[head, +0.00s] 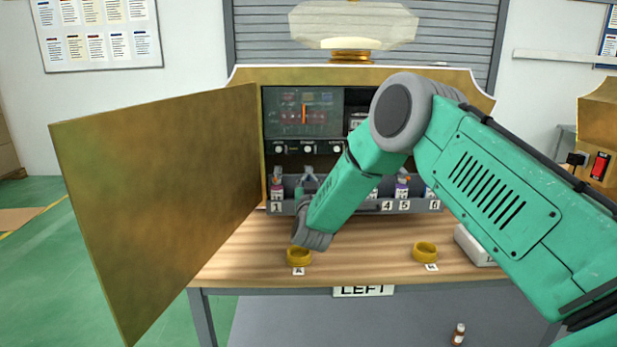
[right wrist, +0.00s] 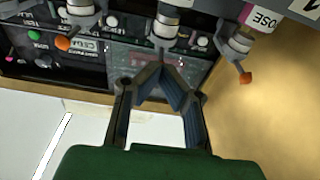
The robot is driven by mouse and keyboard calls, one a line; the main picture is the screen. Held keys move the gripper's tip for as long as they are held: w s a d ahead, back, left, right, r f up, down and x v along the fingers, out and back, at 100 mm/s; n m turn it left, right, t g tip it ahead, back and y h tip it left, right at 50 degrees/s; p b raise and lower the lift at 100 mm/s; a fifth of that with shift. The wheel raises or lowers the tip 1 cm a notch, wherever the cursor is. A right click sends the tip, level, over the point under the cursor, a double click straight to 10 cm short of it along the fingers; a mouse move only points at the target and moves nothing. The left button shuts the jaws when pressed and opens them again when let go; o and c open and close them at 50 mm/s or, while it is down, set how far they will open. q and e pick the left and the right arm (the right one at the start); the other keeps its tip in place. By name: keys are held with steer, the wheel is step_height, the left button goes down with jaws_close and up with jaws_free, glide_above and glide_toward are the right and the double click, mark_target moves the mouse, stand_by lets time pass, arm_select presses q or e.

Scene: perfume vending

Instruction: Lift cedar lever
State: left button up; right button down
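My right gripper (head: 308,178) reaches over the grey bottle rack, around slot 2, and my own forearm covers part of that rack. The right wrist view is upside down; there my right gripper (right wrist: 160,72) has its fingertips close together, right by the silver top of a bottle (right wrist: 168,28). No orange tip shows on this bottle, and whether the fingers hold its lever cannot be told. The neighbouring bottle marked ROSE has an orange-tipped lever (right wrist: 245,78). Another orange-tipped lever (right wrist: 63,43) is on the other side. I cannot read which lever is cedar. My left gripper is out of view.
The open brass door (head: 160,200) stands to the left of the cabinet. The rack (head: 340,206) carries several numbered bottles. On the wooden table are two yellow rings (head: 299,257) (head: 425,252) and a pale box (head: 474,244). A small brown bottle (head: 458,334) stands below.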

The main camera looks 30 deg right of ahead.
stand_by(0.3)
steer(key=shift+w+r+p, duration=0.15)
steer(key=shift+r+p, duration=0.35)
steer(key=shift+r, duration=0.35)
steer(key=shift+d, duration=0.1)
steer(key=shift+w+d+r+p, duration=0.1)
steer(key=shift+w+r+p, duration=0.15)
steer(key=shift+r+p, duration=0.35)
steer(key=shift+r, duration=0.2)
steer(key=shift+w+d+r, duration=0.2)
steer(key=shift+w+r, duration=0.15)
steer(key=shift+r, duration=0.3)
